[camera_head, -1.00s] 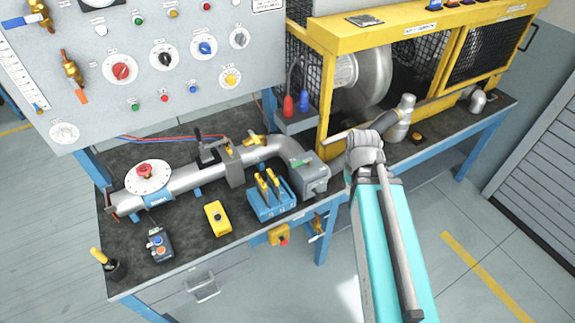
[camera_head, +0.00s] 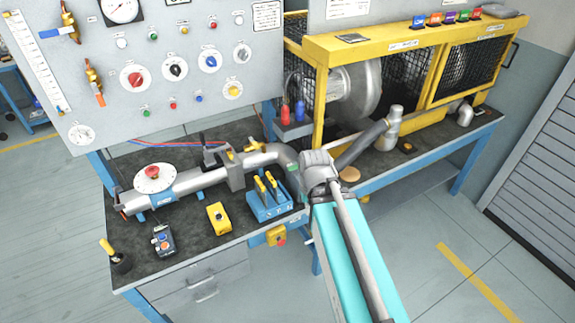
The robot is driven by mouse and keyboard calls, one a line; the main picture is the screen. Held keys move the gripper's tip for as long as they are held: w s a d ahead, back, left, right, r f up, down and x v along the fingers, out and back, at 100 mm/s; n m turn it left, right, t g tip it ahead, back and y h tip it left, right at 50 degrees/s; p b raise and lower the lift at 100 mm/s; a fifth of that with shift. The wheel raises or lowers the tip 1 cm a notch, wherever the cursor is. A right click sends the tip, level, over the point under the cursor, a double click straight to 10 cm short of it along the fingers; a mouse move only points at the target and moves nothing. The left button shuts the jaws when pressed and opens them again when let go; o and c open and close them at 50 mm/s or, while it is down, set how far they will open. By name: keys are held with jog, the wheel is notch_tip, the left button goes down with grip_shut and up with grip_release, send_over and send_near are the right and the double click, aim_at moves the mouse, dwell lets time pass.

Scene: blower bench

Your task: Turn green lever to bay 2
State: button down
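A small green part (camera_head: 292,168) shows at the right end of the silver pipe (camera_head: 205,180), just left of my arm's grey joint. It looks like the green lever, but my arm covers most of the grey box it sits on. Its angle and any bay marks cannot be read. My teal and grey arm rises from the lower right and ends, in this view, at that joint beside the box. My gripper does not show, so its fingers and anything in them are hidden.
A yellow box (camera_head: 218,218), a dark button box (camera_head: 163,240) and a red knob on a white dial (camera_head: 153,172) are farther left. A yellow-framed blower cage (camera_head: 318,80) stands behind. Floor at right is clear.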

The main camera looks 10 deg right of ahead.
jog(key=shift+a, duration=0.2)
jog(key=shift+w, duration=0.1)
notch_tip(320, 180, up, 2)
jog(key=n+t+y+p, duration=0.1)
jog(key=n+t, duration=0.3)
send_over(294, 168)
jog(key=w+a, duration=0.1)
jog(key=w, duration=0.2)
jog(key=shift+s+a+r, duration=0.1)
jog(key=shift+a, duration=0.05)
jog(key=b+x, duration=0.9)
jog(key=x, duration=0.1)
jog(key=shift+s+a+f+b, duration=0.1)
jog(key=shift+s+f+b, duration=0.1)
jog(key=shift+b, duration=0.1)
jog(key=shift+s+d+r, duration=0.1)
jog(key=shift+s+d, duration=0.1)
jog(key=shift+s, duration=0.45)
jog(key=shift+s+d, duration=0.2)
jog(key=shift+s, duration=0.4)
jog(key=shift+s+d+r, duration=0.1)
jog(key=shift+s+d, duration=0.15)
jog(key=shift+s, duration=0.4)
